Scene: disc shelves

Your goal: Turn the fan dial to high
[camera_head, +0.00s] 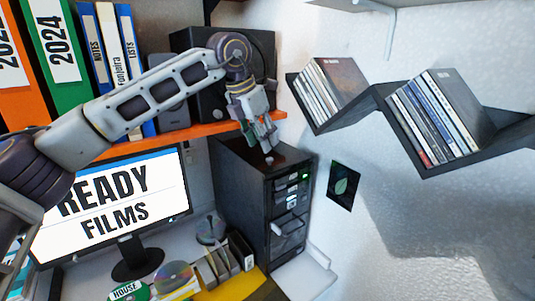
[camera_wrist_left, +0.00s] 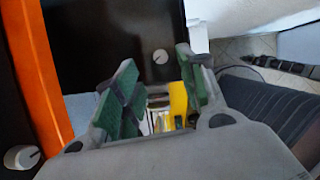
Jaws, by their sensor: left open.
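A small round light dial (camera_wrist_left: 160,56) sits on a black panel (camera_wrist_left: 110,30) in the left wrist view, with a dark pointer mark on its face. I cannot read any label by it. In the head view a small knob (camera_head: 269,160) shows on top of the black computer tower (camera_head: 240,185), just below my left gripper (camera_head: 262,143). My left gripper, also in the left wrist view (camera_wrist_left: 155,72), is open and empty. Its green-padded fingers lie either side of the dial in that picture, apart from it. My right gripper is not in view.
A second knob (camera_wrist_left: 22,158) is at the lower left of the wrist view. An orange shelf (camera_head: 190,132) with binders and a black speaker (camera_head: 262,60) is behind my arm. A monitor (camera_head: 110,200) stands left of the tower. Disc shelves (camera_head: 375,95) hang at the right.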

